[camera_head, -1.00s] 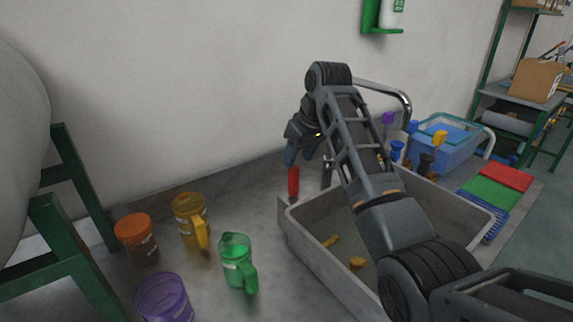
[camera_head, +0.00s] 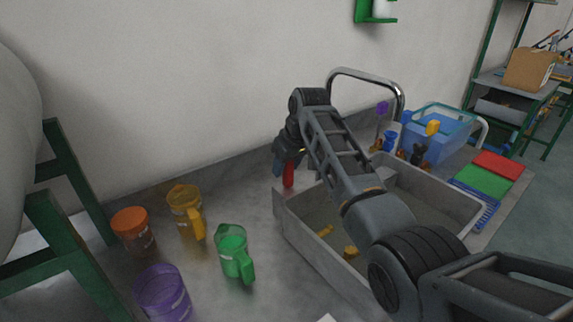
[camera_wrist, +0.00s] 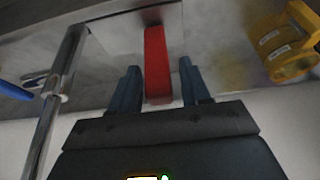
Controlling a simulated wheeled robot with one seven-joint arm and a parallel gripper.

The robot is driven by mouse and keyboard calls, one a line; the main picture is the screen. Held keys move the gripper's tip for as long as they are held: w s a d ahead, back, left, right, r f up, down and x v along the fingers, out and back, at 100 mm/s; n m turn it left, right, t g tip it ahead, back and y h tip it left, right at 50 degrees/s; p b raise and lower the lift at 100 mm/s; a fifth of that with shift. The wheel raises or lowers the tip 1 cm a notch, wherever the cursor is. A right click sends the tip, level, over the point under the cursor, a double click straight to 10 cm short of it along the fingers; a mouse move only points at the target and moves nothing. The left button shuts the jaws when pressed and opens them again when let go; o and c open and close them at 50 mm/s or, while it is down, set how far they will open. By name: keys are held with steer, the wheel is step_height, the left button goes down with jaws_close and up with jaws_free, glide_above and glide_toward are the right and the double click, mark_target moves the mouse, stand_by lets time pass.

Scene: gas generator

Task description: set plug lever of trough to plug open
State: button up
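The trough (camera_head: 305,232) is a grey basin set in the counter, with a tall bent metal faucet at its back. The red plug lever (camera_head: 288,175) stands at the trough's back left corner. In the wrist view the red lever (camera_wrist: 157,65) reaches down between the two fingers. My gripper (camera_wrist: 162,86) is open around it, with a visible gap on both sides. In the head view my gripper (camera_head: 283,163) is at the lever's upper part, and my arm hides some of the trough.
An orange jar (camera_head: 133,230), a yellow jug (camera_head: 186,210), a green jug (camera_head: 234,252) and a purple cup (camera_head: 163,294) stand left of the trough. A blue bin (camera_head: 438,135) and coloured mats (camera_head: 483,180) lie to the right. The faucet (camera_wrist: 55,95) is close beside my gripper.

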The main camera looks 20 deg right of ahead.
jaws_close()
stand_by(0.3)
